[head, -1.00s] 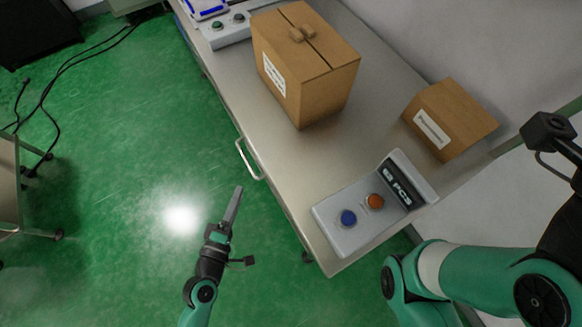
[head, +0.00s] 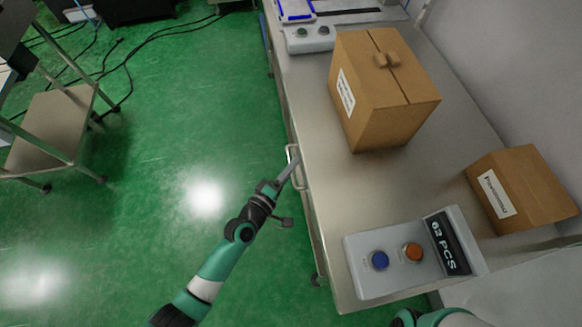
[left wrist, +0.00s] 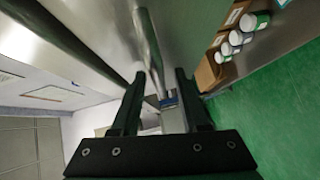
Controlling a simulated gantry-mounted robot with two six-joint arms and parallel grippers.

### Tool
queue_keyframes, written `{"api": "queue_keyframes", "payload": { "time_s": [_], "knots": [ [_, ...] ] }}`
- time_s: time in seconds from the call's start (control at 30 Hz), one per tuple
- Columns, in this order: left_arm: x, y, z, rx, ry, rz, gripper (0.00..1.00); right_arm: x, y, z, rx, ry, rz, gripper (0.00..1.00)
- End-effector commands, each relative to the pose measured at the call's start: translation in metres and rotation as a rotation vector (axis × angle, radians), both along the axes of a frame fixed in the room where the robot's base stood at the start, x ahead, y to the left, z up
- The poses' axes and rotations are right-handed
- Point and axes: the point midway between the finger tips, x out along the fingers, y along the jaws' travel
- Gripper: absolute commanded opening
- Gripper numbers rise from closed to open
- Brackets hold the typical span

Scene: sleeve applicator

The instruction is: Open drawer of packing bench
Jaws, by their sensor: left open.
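The packing bench (head: 330,215) is a long metal table running up the head view. Its drawer handle (head: 291,152), a thin metal loop, stands out from the bench's left side. No gap around the drawer front is visible from above. My left gripper (head: 287,172) is at the handle and overlaps its near part in the head view. In the left wrist view my left gripper (left wrist: 158,76) has its fingers apart. The metal handle bar (left wrist: 150,45) reaches down between the fingertips; I cannot tell whether they touch it. My right gripper is out of view.
On the bench stand a large carton (head: 375,100), a smaller carton (head: 515,190) and a counter box (head: 400,262) with blue and orange buttons. Green floor (head: 190,140) left of the bench is clear up to a cart (head: 55,125). Cables lie at the upper left.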

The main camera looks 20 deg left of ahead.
Motion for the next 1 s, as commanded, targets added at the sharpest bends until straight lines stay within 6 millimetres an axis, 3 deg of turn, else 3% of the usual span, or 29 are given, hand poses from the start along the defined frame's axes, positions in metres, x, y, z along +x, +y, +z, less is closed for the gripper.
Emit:
{"api": "queue_keyframes", "payload": {
  "time_s": [0.13, 0.37, 1.0],
  "knots": [
    [-0.0003, 0.0001, 0.0003, 0.0, 0.0, 0.0, 0.43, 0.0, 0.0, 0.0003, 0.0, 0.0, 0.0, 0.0],
    [-0.0005, 0.0002, 0.0002, 0.0, 0.0, 0.0, 0.01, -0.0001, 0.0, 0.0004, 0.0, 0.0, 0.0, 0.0],
    [-0.0005, 0.0002, 0.0004, 0.0, 0.0, 0.0, 0.0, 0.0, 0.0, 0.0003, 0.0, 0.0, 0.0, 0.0]
  ]
}}
